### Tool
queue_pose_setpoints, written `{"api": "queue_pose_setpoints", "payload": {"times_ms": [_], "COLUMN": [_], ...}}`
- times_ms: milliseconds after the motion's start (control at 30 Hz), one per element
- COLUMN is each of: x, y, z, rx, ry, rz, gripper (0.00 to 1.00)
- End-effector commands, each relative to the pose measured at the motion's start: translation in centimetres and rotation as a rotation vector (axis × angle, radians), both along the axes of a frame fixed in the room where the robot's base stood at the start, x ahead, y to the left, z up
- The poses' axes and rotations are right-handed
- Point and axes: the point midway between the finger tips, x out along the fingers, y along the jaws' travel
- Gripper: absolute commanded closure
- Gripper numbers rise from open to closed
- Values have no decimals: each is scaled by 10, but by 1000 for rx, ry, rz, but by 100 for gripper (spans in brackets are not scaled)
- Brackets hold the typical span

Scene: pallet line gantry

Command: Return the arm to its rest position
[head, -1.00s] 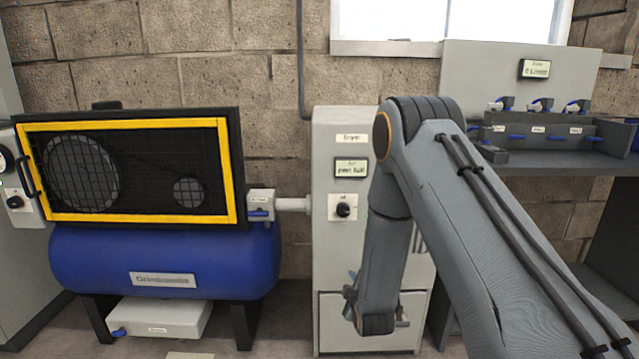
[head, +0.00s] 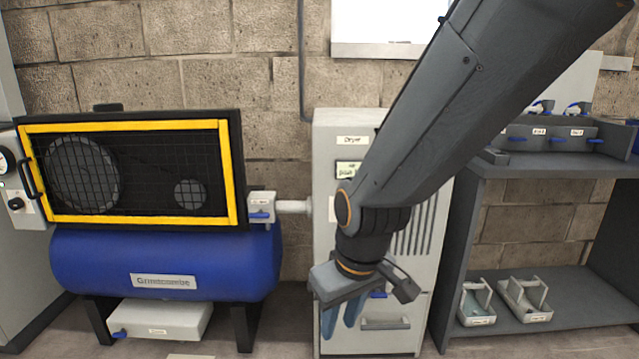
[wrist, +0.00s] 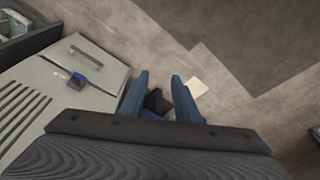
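My arm reaches down from the upper right in the head view, in front of the grey dryer cabinet (head: 425,215). My gripper (head: 340,318) hangs at its end, pointing down before the cabinet's lower part. In the wrist view my gripper (wrist: 160,82) shows two blue fingers spread apart, with nothing held between them. Behind the fingers lie the floor, a dark shape and a bit of blue. My arm hides part of the cabinet front and its dial.
A blue compressor tank (head: 165,262) with a yellow-framed belt guard (head: 130,122) stands at left. A grey shelf bench (head: 545,172) stands at right, with two small trays (head: 525,298) on its lower shelf. In the wrist view, open floor (wrist: 235,50) lies beyond the fingers.

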Motion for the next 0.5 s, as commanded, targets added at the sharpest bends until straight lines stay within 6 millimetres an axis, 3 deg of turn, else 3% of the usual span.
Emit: {"api": "queue_pose_setpoints", "payload": {"times_ms": [200,467,500], "x": [-60,-117,-116], "y": [-12,-26,-28], "z": [19,35,40], "rx": [-18,-51,-53], "ry": [118,227,229], "rz": [-76,-153,-163], "gripper": [71,71,71]}}
